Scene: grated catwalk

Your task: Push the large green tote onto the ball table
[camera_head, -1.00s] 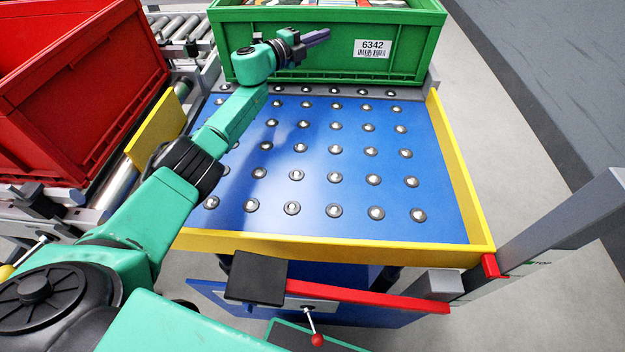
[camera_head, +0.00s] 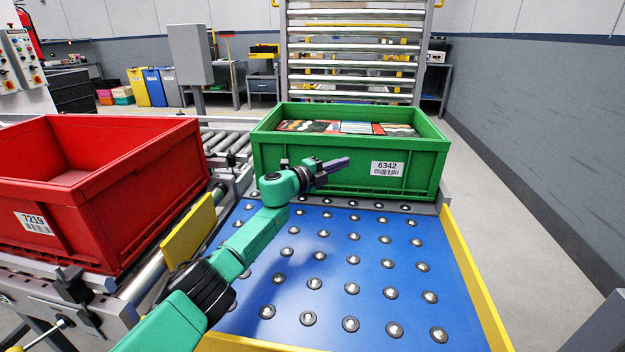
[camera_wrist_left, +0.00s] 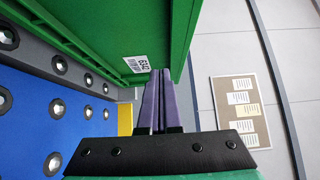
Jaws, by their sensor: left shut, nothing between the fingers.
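The large green tote (camera_head: 352,160), labelled 6342, stands at the far edge of the ball table, with several flat coloured items inside. The ball table (camera_head: 335,262) has a blue top with several steel balls and yellow side rails. My left gripper (camera_head: 338,164) is shut and empty, with its fingers in front of the tote's near wall, left of the label. In the left wrist view the purple fingers (camera_wrist_left: 158,100) are together close to the green wall (camera_wrist_left: 115,35); I cannot tell whether they touch it. My right gripper is not in view.
A red tote (camera_head: 110,190), labelled 7219, stands on the roller conveyor (camera_head: 225,145) at the left. A yellow plate (camera_head: 188,232) stands between that conveyor and the ball table. A tall rack (camera_head: 355,50) is behind the green tote. Open floor lies at the right.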

